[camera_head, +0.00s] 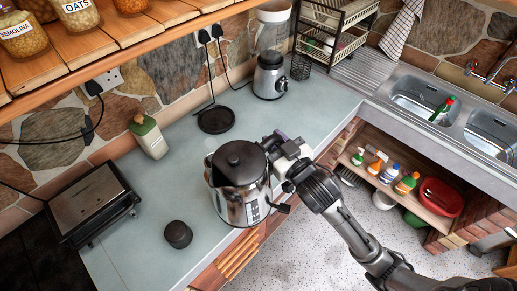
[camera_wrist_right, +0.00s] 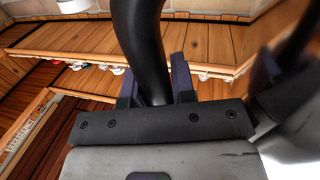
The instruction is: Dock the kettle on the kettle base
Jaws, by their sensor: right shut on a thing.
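The kettle (camera_head: 236,198) is shiny steel with a black lid and stands roughly upright over the front part of the counter. I cannot tell whether its bottom touches the counter. My right gripper (camera_head: 276,146) is at the kettle's right side, shut on its handle. In the right wrist view the black handle (camera_wrist_right: 140,35) runs between the two dark fingers (camera_wrist_right: 156,88). The kettle base (camera_head: 216,120) is a flat black disc near the wall, behind and slightly left of the kettle, with a cord to the socket. It is bare. My left gripper is not in view.
A blender (camera_head: 269,78) stands right of the base. A green-topped bottle (camera_head: 148,136) stands to its left, and a grill (camera_head: 95,203) farther left. A small black round object (camera_head: 178,234) lies left of the kettle. The counter (camera_head: 188,172) between kettle and base looks clear.

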